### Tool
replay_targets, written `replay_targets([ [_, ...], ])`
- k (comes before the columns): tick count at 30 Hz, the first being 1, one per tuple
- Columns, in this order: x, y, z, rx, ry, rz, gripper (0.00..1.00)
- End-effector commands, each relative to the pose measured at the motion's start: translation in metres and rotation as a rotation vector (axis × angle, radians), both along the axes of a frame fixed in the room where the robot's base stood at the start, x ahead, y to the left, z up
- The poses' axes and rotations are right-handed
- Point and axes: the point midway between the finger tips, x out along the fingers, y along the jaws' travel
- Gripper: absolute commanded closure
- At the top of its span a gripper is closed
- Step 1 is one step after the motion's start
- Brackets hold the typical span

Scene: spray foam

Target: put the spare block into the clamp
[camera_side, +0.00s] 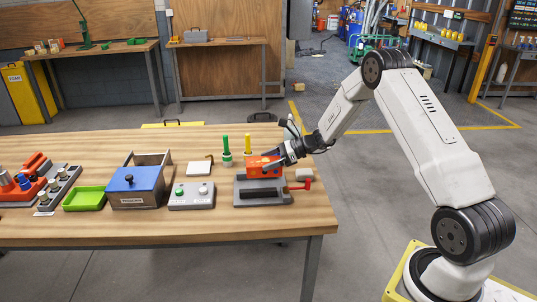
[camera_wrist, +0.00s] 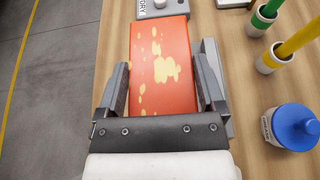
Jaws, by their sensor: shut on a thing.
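My gripper (camera_side: 283,160) is shut on an orange-red block (camera_side: 262,167) at the right end of the wooden table. In the wrist view the block (camera_wrist: 160,75) lies between the two grey fingers (camera_wrist: 166,58), with pale yellow splotches on its top face. In the side view the block is over the grey clamp (camera_side: 263,196), which has a dark slot along its front and a red handle (camera_side: 304,186) on its right. I cannot tell whether the block touches the clamp. No second block shows clearly as a separate spare.
A blue-lidded box (camera_side: 136,180) and a green tray (camera_side: 84,199) lie farther left. Green (camera_side: 226,148) and yellow (camera_side: 248,144) sticks stand in cups behind. A blue-capped container (camera_wrist: 292,127) shows in the wrist view.

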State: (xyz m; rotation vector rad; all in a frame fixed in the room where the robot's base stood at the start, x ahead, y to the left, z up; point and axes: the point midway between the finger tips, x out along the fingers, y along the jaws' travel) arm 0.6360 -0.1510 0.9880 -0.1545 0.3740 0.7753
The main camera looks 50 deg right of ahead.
Motion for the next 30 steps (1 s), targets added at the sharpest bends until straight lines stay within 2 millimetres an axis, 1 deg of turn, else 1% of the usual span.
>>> replay_targets([
  [7, 0.021, -0.005, -0.024, 0.001, -0.003, 0.000, 1.00],
  [12, 0.031, -0.007, -0.035, 0.000, -0.004, 0.001, 1.00],
  [25, 0.036, -0.008, -0.042, 0.001, -0.005, 0.000, 1.00],
  [28, 0.039, -0.009, -0.047, 0.001, -0.003, 0.001, 1.00],
  [30, 0.039, -0.009, -0.054, 0.001, -0.003, 0.000, 1.00],
])
